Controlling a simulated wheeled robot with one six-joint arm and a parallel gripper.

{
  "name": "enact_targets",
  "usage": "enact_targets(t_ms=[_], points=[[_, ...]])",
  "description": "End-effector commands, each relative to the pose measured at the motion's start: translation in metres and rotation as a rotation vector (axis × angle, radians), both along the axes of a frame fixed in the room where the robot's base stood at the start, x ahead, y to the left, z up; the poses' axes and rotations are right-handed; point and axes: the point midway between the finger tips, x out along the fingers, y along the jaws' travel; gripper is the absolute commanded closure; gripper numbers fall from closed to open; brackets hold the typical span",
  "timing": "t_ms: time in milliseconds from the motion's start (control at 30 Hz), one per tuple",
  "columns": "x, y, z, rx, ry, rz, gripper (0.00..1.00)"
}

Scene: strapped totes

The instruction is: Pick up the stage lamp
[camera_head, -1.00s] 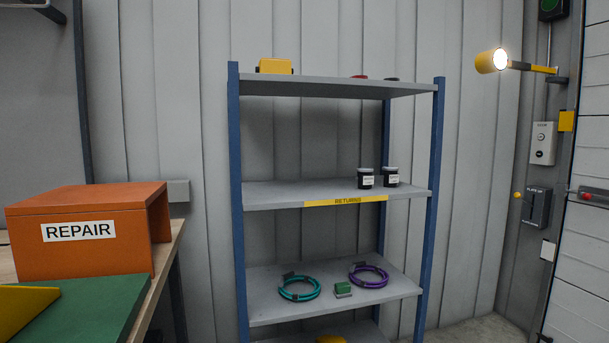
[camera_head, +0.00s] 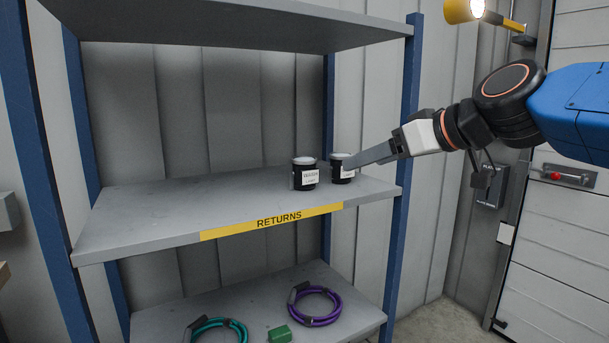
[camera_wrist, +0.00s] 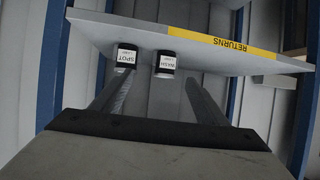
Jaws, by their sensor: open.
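Two short dark jar-like items with pale tops and white labels stand upright on the shelf marked RETURNS. The right one (camera_head: 341,169), partly hidden by my gripper, matches the item labelled SPOT (camera_wrist: 126,57) in the wrist view. The left one (camera_head: 305,175) matches the item labelled WASH (camera_wrist: 166,65). The smaller second label lines are unreadable, so I cannot tell which is the stage lamp. My gripper (camera_head: 352,160) is open, reaching in from the right beside the right item. In the inverted wrist view its fingers (camera_wrist: 156,78) point toward both; a finger lies close to SPOT.
The RETURNS shelf (camera_head: 130,215) is bare on its left. An upper shelf (camera_head: 220,22) overhangs it; a blue post (camera_head: 404,140) stands near my gripper. Below are a teal coil (camera_head: 222,330), a purple coil (camera_head: 315,308) and a green block (camera_head: 280,334). A yellow wall light (camera_head: 462,10) is upper right.

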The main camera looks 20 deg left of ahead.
Motion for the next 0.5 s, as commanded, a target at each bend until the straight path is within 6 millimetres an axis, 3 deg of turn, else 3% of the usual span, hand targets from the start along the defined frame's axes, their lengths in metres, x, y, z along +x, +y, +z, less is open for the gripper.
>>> enact_targets(t_ms=[33,167,500], points=[[0.002,0.013,0.01,0.013,-0.017,0.021,0.32],[0.004,0.03,0.022,0.032,-0.041,0.047,0.32],[0.027,0.074,0.002,0.032,-0.043,0.051,0.32]])
